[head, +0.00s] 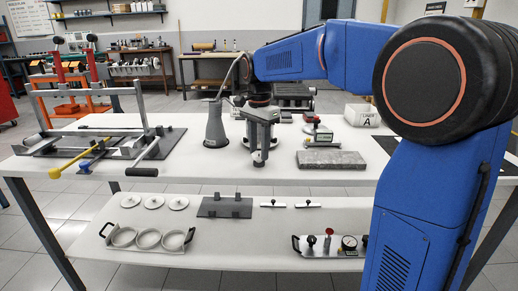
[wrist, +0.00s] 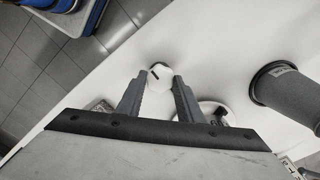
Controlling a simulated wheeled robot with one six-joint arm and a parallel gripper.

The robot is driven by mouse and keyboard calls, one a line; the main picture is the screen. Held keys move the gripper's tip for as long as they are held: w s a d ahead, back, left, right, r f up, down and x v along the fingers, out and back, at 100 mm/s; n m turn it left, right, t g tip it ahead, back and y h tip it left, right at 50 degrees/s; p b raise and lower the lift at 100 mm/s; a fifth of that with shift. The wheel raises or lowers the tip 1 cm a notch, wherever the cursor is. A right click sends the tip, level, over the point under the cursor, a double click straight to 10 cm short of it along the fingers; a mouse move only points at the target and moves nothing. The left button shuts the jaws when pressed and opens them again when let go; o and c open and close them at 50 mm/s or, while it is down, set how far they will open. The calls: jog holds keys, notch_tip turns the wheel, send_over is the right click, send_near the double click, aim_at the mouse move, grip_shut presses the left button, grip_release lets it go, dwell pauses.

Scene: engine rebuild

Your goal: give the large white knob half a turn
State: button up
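A white round knob (wrist: 161,77) with a short dark mark on its top shows in the wrist view, just at the ends of my fingers. My gripper (wrist: 161,80) points down with one finger at each side of the knob. The fingers stand apart and the knob fills the gap between their tips. I cannot tell whether they press on it. In the head view my gripper (head: 260,158) points down over the middle of the white bench, and I cannot make out the knob there.
A dark grey tapered can (head: 215,128) stands close left of my gripper; the wrist view shows it too (wrist: 285,92). A white round part (wrist: 213,108) lies beside my right finger. A grey slab (head: 331,159) lies to the right. A metal frame (head: 95,118) stands at the left.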

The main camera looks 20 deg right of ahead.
jog(key=shift+c, duration=1)
jog(key=shift+n, duration=0.3)
